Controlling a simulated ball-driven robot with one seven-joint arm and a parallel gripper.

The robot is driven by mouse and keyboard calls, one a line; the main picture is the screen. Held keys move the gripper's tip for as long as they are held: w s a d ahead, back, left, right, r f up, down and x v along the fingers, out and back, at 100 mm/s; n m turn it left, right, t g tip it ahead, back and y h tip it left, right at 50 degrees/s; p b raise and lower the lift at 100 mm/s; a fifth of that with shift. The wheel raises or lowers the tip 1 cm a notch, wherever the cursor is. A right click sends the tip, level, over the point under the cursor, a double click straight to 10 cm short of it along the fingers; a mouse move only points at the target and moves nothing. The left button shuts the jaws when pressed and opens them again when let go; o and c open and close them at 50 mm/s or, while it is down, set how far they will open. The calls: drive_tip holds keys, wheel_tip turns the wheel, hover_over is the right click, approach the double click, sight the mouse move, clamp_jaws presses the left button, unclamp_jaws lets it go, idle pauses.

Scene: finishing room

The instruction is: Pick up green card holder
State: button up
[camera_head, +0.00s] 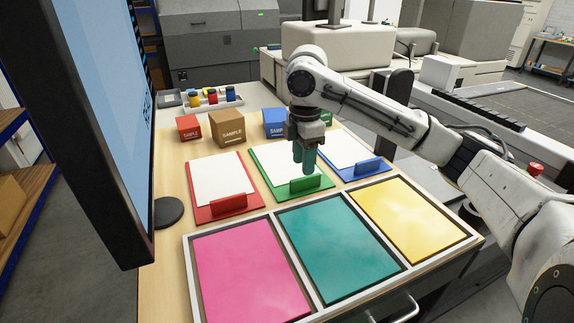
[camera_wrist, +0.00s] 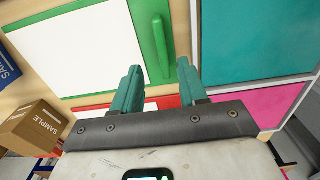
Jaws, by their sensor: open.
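The green card holder (camera_head: 306,186) lies flat on the wooden table, between a red and a blue one. It is a green board with a white sheet and a raised green grip along its near edge. My gripper (camera_head: 303,160) is above it, pointing down, its teal fingers open and empty, just behind the raised grip in the head view. In the wrist view, my gripper (camera_wrist: 160,76) shows two separate fingers, with the green card holder (camera_wrist: 150,36) beyond them. I cannot tell the exact height of the fingertips above the board.
A red holder (camera_head: 228,204) lies left and a blue holder (camera_head: 368,167) right. In front is a white-framed tray (camera_head: 275,230) with pink, teal and yellow sheets. Behind stand sample boxes (camera_head: 227,128) and small jars. A monitor (camera_head: 95,110) stands at the left.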

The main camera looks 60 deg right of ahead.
sight(303, 178)
drive_tip(key=shift+s+a+f+p, duration=0.15)
drive_tip(key=shift+f+p, duration=0.15)
drive_tip(key=shift+f, duration=1.25)
drive_tip(key=shift+w+a+f+p, duration=0.1)
drive_tip(key=shift+f+p, duration=0.15)
drive_tip(key=shift+f, duration=1.25)
clamp_jaws()
